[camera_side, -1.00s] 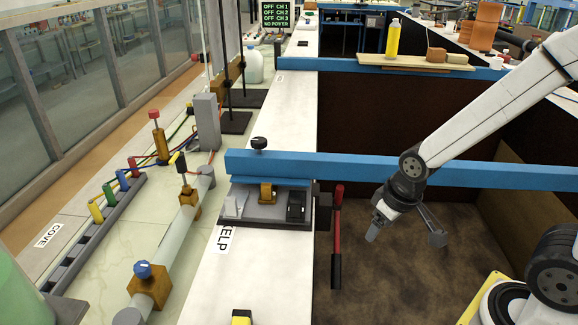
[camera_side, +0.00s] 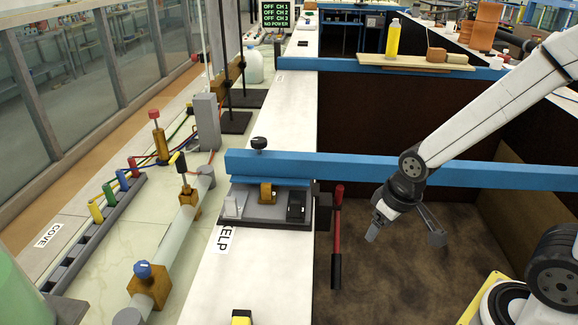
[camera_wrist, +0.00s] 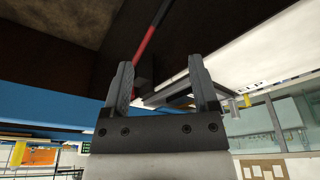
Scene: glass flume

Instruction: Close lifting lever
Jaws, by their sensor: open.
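The lifting lever (camera_side: 337,240) is a dark bar with red sections at its top and middle. It hangs down beside the white bench edge, below the blue beam. My gripper (camera_side: 404,238) is to the right of the lever, apart from it, with its fingers spread and empty. In the wrist view, my gripper's two dark fingers (camera_wrist: 161,85) stand apart.
A long blue beam (camera_side: 420,170) crosses just behind my gripper. A dark plate (camera_side: 268,208) with small fittings sits on the white bench (camera_side: 215,285) left of the lever. The brown floor area (camera_side: 400,285) around the lever is open. A yellow bottle (camera_side: 393,37) stands far back.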

